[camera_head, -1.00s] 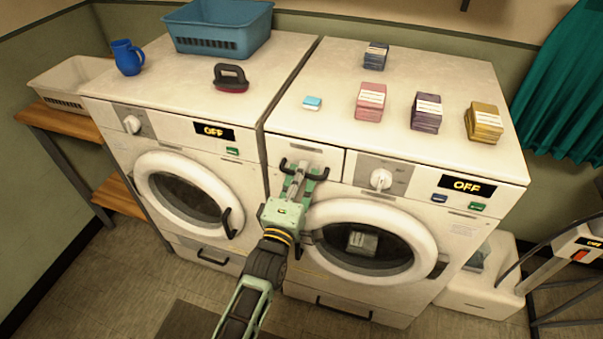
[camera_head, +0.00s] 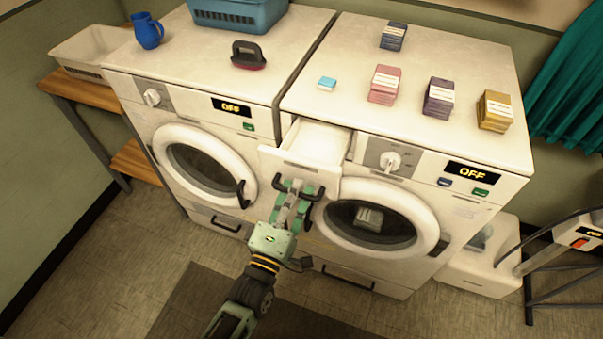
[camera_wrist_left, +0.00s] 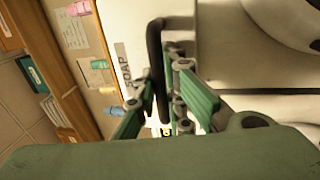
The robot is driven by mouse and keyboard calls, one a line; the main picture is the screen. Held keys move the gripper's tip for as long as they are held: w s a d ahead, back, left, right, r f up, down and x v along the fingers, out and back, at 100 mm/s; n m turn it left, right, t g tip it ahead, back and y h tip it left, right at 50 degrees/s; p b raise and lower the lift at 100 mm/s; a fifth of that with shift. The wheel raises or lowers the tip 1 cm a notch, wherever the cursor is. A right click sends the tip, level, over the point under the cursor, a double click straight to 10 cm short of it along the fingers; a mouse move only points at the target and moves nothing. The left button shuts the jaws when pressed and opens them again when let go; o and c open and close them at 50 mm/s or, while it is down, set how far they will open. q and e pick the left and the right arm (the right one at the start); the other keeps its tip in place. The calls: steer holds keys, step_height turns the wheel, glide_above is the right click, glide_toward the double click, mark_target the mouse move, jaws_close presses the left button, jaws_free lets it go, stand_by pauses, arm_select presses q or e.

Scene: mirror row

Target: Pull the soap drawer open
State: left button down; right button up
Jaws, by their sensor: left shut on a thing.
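The soap drawer (camera_head: 313,151) is the white drawer at the upper left of the right-hand washing machine (camera_head: 430,90). It stands well out of the machine, and its inside shows from above. The drawer's dark handle (camera_head: 314,191) is on its front. My left gripper (camera_head: 297,188) is shut on this handle in the head view. In the left wrist view the fingers (camera_wrist_left: 160,100) are around the dark handle bar (camera_wrist_left: 155,60), beside a "SOAP" label (camera_wrist_left: 124,66). My right gripper is not in view.
A second washing machine (camera_head: 185,130) stands to the left. On the right-hand machine's top lie a small blue-white bar (camera_head: 327,83) and several stacked packs, one pink (camera_head: 384,85). The round door (camera_head: 370,220) below is closed. The floor in front is clear apart from a dark mat (camera_head: 215,310).

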arm_select(q)
steer(key=shift+f, duration=0.1)
steer(key=c, duration=2.1)
jaws_free()
steer(key=v, duration=1.2)
steer(key=s+a+f+m+g+y, duration=0.1)
steer(key=s+a+f+m+g, duration=0.15)
steer(key=f, duration=0.85)
steer(key=s+a+f+m+g+y, duration=0.15)
steer(key=f+m+g, duration=0.25)
steer(key=f, duration=0.7)
steer(key=s+a+f+m+g+y, duration=0.1)
steer(key=s+a+f+m+g, duration=0.2)
steer(key=f, duration=0.8)
steer(key=s+a+f+m+g+y, duration=0.1)
steer(key=s+a+f+m+g, duration=0.1)
steer(key=s+f, duration=0.3)
steer(key=s+a+f+m+g+b, duration=0.1)
steer(key=s+a+f+m+g, duration=0.2)
steer(key=s+f, duration=0.3)
steer(key=s+a+f+m+g+y, duration=0.1)
steer(key=s+a+f+m+g, duration=0.1)
steer(key=s, duration=1)
steer(key=shift+a+f+g+y, duration=0.2)
steer(key=shift+a+f+g, duration=0.3)
steer(key=shift+f, duration=0.35)
steer(key=shift+a+f+g+y, duration=0.15)
steer(key=shift+a+f+g, duration=0.1)
steer(key=shift+a+f, duration=0.45)
